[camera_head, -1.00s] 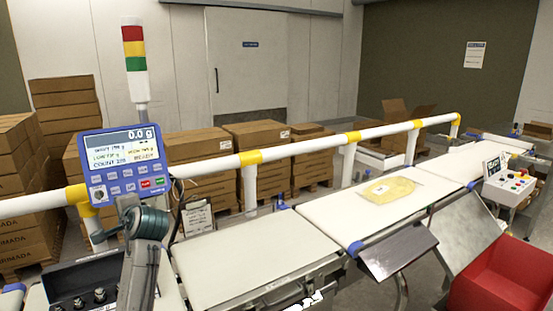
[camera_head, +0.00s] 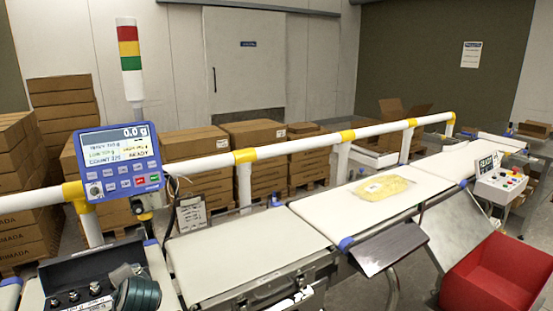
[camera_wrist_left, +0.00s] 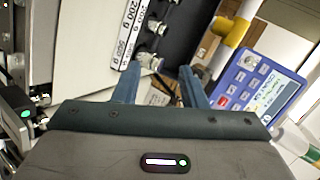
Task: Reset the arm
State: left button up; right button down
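A dark teal rounded part of my left arm (camera_head: 137,295) shows at the bottom left of the head view, beside the black case of weights. Its gripper is out of the head view. In the left wrist view my left gripper (camera_wrist_left: 158,82) has its two blue fingers apart, with nothing held between them. Beyond the fingertips lie the weights case (camera_wrist_left: 172,30) with its metal weights and the blue weighing display (camera_wrist_left: 255,88). My right gripper is not in view.
The black weights case (camera_head: 88,270) sits at lower left under the blue display (camera_head: 118,163), which reads 0.0 g. A yellow bag (camera_head: 383,188) lies on the far belt. The near belt (camera_head: 245,255) is clear. A white rail (camera_head: 300,148) runs behind. A red bin (camera_head: 500,275) stands at right.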

pick_arm(q)
jog(key=s+d+f+n+g+h, duration=0.2)
jog(key=s+d+f, duration=0.3)
jog(key=s, duration=0.7)
jog(key=s+d+f+n+g+h, duration=0.1)
jog(key=s+d+f+n+h, duration=0.15)
jog(key=s+f, duration=0.7)
jog(key=s+d+f+n+g+h, duration=0.2)
jog(key=s+d+h, duration=0.1)
jog(key=s, duration=1.2)
notch_tip(320, 180, down, 31)
jog(key=a+g, duration=0.2)
jog(key=a, duration=0.1)
jog(key=s+a+f, duration=0.1)
jog(key=s+f, duration=1.7)
jog(key=shift+s+f+g, duration=0.2)
jog(key=shift+f+g, duration=0.05)
jog(key=shift+g, duration=0.15)
